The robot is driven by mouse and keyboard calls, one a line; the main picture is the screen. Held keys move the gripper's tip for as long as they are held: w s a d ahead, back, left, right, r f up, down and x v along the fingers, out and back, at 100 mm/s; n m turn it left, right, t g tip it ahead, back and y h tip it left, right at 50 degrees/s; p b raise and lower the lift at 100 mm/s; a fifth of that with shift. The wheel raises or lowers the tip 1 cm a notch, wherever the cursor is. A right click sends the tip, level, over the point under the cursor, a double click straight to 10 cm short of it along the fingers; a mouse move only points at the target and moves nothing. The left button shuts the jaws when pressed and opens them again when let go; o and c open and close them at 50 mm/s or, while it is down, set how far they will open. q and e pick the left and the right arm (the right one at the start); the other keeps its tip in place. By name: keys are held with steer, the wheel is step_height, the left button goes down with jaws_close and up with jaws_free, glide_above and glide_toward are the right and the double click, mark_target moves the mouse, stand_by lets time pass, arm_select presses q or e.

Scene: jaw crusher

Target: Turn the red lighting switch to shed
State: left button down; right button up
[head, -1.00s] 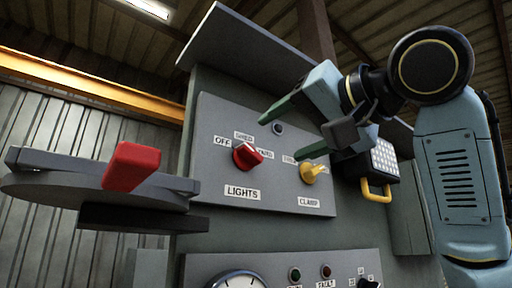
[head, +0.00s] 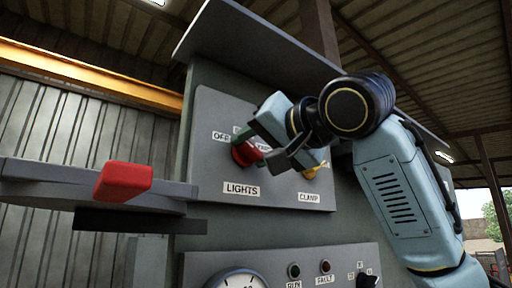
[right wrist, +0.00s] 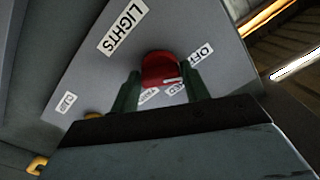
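The red lighting switch (head: 243,155) is on the grey sloped panel above the LIGHTS label (head: 241,189). It also shows in the right wrist view (right wrist: 158,68). The OFF label (head: 221,136) is at its left; the SHED and YARD labels are partly hidden by my gripper. My right gripper (head: 256,147) is at the switch, with its green fingers on either side of the red knob. In the right wrist view the fingers (right wrist: 162,88) stand apart around the knob, with a small gap showing. The knob's exact pointing is partly hidden. My left gripper is not in view.
A yellow clamp switch (head: 315,171) sits right of the red switch, close below my right gripper. A lower panel (head: 205,263) holds a gauge, lamps and a black knob. A red block (head: 123,182) on a grey plate juts out at left.

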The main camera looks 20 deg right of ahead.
steer(key=c, duration=0.5)
steer(key=shift+m, duration=0.3)
steer(key=shift+a+f+m+b, duration=0.1)
steer(key=shift+f+m+b, duration=0.05)
steer(key=shift+m+b, duration=0.65)
steer(key=m+b, duration=0.2)
steer(key=m, duration=0.1)
steer(key=m+b, duration=0.1)
steer(key=m, duration=0.2)
steer(key=shift+m, duration=0.4)
steer(key=shift+m+b, duration=0.7)
steer(key=shift+m, duration=0.7)
